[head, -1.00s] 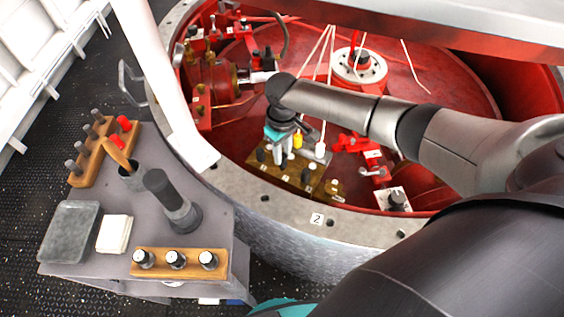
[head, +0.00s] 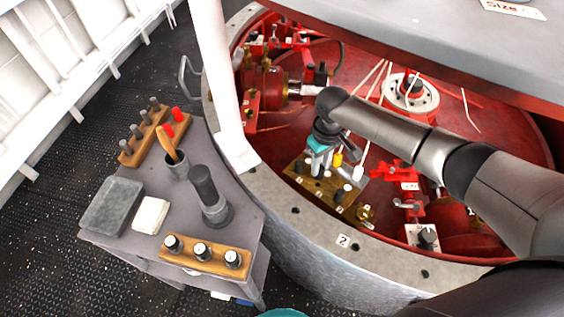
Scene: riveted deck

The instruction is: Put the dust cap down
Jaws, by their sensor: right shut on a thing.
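My right gripper (head: 319,172) reaches down over a brown board (head: 326,201) inside the red round well. It is shut on what I take to be the dust cap, which is small and mostly hidden by the fingers. The board carries several small dark and pale fittings, including a black one (head: 298,167) left of the fingers and a yellow one (head: 338,159) just behind them. I cannot tell whether the held cap touches the board. My left gripper is not in view.
The well's grey rim (head: 293,211), with a "2" label (head: 343,241), stands in front of the board. A grey side table (head: 150,225) at left holds wooden racks, a cup, a dark cylinder and a white pad. A pale overhead panel (head: 430,45) edges the well at upper right.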

